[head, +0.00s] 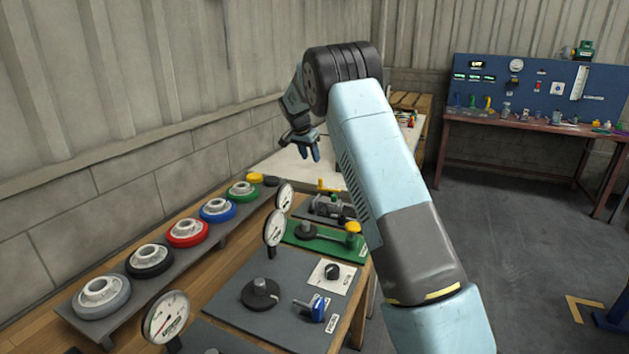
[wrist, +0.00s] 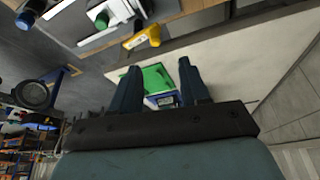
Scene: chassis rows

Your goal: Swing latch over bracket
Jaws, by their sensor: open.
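My gripper (head: 309,151) is open and empty, above the pale far end of the bench in the head view. In the wrist view its two fingers (wrist: 158,68) stand apart, with a green part and a blue-white piece (wrist: 162,100) showing beyond them. A yellow handle (wrist: 142,37) is ahead of the fingers and apart from them. In the head view a yellow-handled lever (head: 327,186) sits on a dark plate, and a yellow-knobbed lever (head: 352,232) on a green plate. I cannot tell which part is the latch or the bracket.
Round dial gauges (head: 274,227) stand upright along the bench. Several coloured flanged discs (head: 187,233) line the shelf at left. A grey panel (head: 300,300) with a knob and blue lever is nearest. A second bench (head: 480,122) stands far right, with open floor before it.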

